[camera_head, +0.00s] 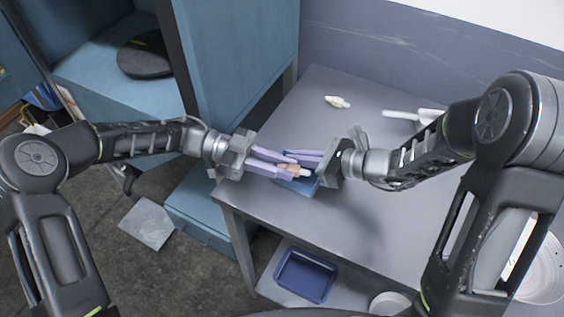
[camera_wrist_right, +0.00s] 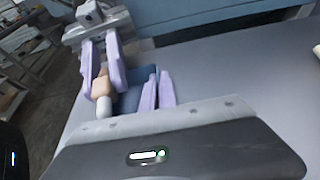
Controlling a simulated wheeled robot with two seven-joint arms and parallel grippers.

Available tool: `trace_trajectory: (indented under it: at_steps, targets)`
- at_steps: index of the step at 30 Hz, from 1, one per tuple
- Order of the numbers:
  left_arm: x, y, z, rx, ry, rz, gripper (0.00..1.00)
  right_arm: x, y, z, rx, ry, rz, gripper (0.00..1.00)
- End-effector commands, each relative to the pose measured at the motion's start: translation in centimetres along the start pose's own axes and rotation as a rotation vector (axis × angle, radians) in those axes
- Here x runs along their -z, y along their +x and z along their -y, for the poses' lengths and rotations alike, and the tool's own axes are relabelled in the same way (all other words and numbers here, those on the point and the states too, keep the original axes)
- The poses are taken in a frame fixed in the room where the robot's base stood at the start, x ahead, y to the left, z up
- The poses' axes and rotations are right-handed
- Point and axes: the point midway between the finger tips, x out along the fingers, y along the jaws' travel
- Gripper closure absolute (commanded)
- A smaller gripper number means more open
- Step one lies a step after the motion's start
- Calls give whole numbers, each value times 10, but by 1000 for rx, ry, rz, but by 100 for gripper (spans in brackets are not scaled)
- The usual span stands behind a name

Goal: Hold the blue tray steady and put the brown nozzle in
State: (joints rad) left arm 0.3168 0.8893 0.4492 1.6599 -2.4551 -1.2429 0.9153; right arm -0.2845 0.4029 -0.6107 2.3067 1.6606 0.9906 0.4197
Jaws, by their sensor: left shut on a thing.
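The blue tray (camera_head: 297,186) lies on the grey table near its left edge. It is partly hidden under the grippers, and it also shows in the right wrist view (camera_wrist_right: 133,92). My left gripper (camera_head: 285,166) is shut on the brown nozzle (camera_wrist_right: 102,86), which has a white tip. The nozzle is at or just above the tray; I cannot tell whether it touches. My right gripper (camera_head: 301,157) has its purple fingers close together at the tray's far side. Whether they pinch the tray's rim is not clear.
A cream-coloured piece (camera_head: 338,102) and a white piece (camera_head: 402,115) lie farther back on the table. A dark blue bin (camera_head: 305,274) stands on the lower shelf. A blue cabinet (camera_head: 242,70) rises at the left. The table's front right is clear.

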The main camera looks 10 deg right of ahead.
Motion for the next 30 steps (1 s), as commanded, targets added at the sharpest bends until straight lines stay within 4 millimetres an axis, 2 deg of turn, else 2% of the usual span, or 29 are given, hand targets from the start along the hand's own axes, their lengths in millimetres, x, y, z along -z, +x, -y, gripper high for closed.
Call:
trace_trajectory:
  at_steps: [18,19,28,30]
  targets:
    - [-18,2,-1,0,-4,7,100,0,1,-1,-3,0,3,100]
    - [-18,2,-1,0,-4,7,80,0,1,-1,-3,0,3,100]
    - [-20,4,-2,-3,-7,6,55,0,1,-1,-4,0,3,100]
    - [-20,4,-3,-4,-7,5,55,0,1,-1,-3,1,3,100]
